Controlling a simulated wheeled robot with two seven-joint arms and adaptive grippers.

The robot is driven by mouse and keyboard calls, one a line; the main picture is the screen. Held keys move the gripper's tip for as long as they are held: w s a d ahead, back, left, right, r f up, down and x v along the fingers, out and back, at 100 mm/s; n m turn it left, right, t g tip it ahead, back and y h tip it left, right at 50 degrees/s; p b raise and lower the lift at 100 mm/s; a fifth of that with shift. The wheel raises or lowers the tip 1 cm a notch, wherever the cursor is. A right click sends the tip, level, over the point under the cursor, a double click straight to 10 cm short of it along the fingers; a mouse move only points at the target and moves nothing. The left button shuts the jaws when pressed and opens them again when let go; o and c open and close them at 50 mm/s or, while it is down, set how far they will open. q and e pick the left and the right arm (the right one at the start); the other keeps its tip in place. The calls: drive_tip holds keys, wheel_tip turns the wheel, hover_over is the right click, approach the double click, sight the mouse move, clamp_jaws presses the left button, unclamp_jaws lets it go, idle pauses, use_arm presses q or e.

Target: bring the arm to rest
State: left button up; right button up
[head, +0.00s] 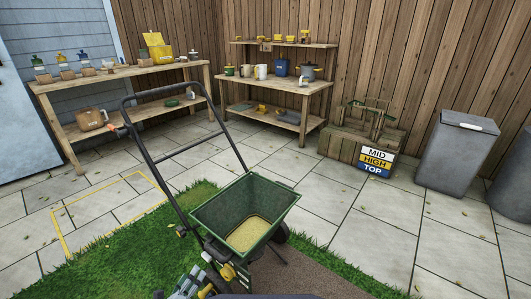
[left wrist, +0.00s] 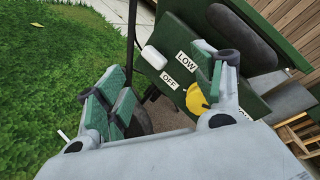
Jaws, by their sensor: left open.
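My left gripper (head: 190,285) is at the bottom of the head view, beside the lower left of the spreader's green hopper (head: 243,190). It is open, with a gap between its green-padded fingers in the left wrist view (left wrist: 165,92). I see nothing held between them. Beyond the fingers is the spreader's green panel with a white LOW label (left wrist: 184,59), a white OFF label (left wrist: 169,80) and a yellow knob (left wrist: 196,99). The right finger partly covers the knob; I cannot tell whether they touch. My right gripper is not in view.
The hopper holds pale yellow grain (head: 248,233), and its dark handle (head: 165,95) rises to the left. Shelved benches (head: 135,72) stand at the back. A MID/HIGH/TOP sign (head: 376,162) leans on wooden steps, left of a grey bin (head: 455,155).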

use_arm(q)
drive_tip(key=s+d+r+n+g+y, duration=0.1)
drive_tip(key=s+r+n+g, duration=0.3)
drive_tip(key=s+n, duration=0.5)
drive_tip(key=s+d+r+n+g+y, duration=0.2)
drive_tip(key=s+r+n+g, duration=0.3)
drive_tip(key=n, duration=1.2)
drive_tip(key=s+d+g+p, duration=0.1)
drive_tip(key=s+g, duration=0.2)
drive_tip(key=shift+s+r+n, duration=0.2)
drive_tip(key=shift+s+n, duration=0.1)
drive_tip(key=shift+s, duration=0.05)
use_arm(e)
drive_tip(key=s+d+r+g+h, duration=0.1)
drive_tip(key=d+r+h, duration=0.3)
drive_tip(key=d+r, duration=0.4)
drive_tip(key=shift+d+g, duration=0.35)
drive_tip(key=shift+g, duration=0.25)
use_arm(q)
drive_tip(key=shift+w+d+f+p, duration=0.1)
drive_tip(key=shift+w+f+p, duration=0.1)
drive_tip(key=shift+p, duration=0.5)
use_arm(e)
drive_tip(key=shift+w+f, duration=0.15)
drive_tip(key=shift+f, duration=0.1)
